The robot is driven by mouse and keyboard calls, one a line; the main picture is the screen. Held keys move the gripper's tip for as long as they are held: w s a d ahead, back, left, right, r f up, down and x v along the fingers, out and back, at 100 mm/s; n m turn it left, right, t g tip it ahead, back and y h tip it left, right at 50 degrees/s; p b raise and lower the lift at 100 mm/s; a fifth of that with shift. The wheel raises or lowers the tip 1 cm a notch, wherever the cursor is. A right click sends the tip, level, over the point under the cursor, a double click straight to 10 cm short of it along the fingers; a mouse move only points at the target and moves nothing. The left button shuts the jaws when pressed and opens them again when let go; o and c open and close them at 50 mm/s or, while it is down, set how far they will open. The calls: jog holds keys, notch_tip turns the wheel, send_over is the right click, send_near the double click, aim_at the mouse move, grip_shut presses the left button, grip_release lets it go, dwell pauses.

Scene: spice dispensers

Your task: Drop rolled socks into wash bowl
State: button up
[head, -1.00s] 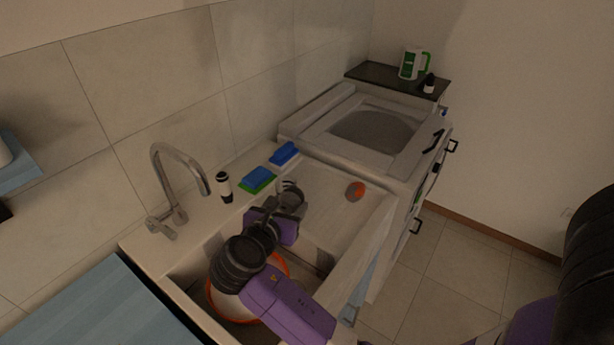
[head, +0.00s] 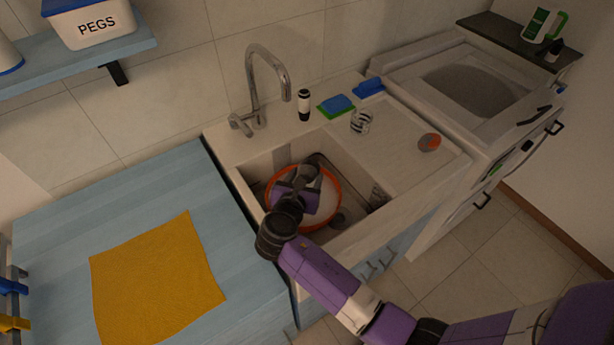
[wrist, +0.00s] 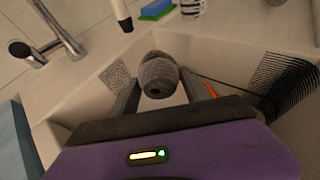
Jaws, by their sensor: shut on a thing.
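The wash bowl (head: 339,199) is white inside with an orange rim and stands in the sink basin. My gripper (head: 306,172) is over the bowl and covers part of it in the head view. In the wrist view, my gripper (wrist: 158,88) is shut on a grey rolled sock pair (wrist: 159,72), held between its two fingers. A bit of orange rim (wrist: 210,90) shows beside the right finger. A black-and-white striped roll (head: 361,122) and an orange-and-grey roll (head: 429,142) rest on the drainboard.
A curved metal tap (head: 267,80) rises behind the basin. A black-and-white bottle (head: 304,105), a blue-and-green sponge (head: 336,106) and a blue brush or block (head: 369,87) line the back ledge. A blue counter (head: 60,225) with a yellow cloth (head: 155,275) is at left.

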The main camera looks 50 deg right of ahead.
notch_tip(320, 180, down, 4)
jog(key=b, duration=0.3)
jog(key=shift+r, duration=0.2)
jog(key=o, duration=1.5)
jog(key=shift+c, duration=0.2)
jog(key=v, duration=0.7)
jog(key=shift+s+a, duration=0.2)
jog(key=shift+a, duration=0.1)
jog(key=shift+r, duration=0.15)
